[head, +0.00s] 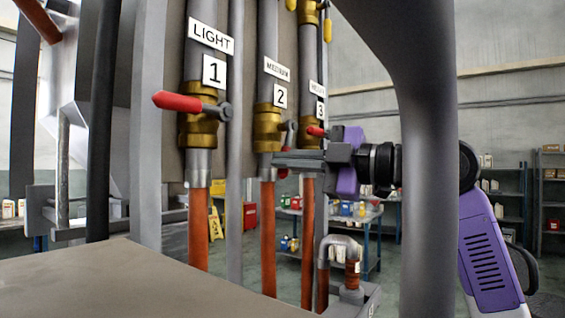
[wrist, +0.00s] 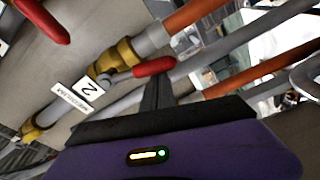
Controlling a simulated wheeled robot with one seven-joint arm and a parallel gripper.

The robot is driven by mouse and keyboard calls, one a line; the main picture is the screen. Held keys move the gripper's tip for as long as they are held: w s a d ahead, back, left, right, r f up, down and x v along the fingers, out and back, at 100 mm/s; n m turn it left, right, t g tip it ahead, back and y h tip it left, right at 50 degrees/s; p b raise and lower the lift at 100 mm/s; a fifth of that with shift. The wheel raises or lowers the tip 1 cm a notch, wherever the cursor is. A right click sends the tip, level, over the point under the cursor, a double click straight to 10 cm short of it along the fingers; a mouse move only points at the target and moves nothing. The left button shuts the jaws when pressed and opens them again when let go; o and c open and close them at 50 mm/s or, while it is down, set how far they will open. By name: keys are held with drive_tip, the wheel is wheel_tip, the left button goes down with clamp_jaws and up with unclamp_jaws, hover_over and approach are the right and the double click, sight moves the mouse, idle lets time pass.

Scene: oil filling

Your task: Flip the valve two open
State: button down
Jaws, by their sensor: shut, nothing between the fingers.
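Valve two (head: 267,128) is the brass fitting on the middle pipe, under the "MEDIUM" and "2" labels. In the wrist view the brass body (wrist: 113,58) carries a lever with a red grip (wrist: 153,67). The lever points toward the orange hose end, roughly along the pipe but at a slight angle. In the head view its red end (head: 283,173) shows just below my gripper (head: 278,160), which partly covers the lever. My gripper is shut and empty. In the wrist view its fingertips (wrist: 157,73) are right at the red grip; whether they touch it I cannot tell.
Valve one (head: 198,125), left, has its red lever (head: 177,102) crosswise to its pipe. Valve three's red lever (head: 316,131) is close behind my gripper. A thin grey upright pipe (head: 235,150) stands between pipes one and two. A flat surface (head: 120,280) lies front left.

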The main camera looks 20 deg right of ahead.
drive_tip(key=shift+w+d+f, duration=0.5)
drive_tip(key=shift+w+d, duration=0.1)
drive_tip(key=shift+d, duration=0.25)
drive_tip(key=shift+w+d+f, duration=0.1)
drive_tip(key=shift+d, duration=0.15)
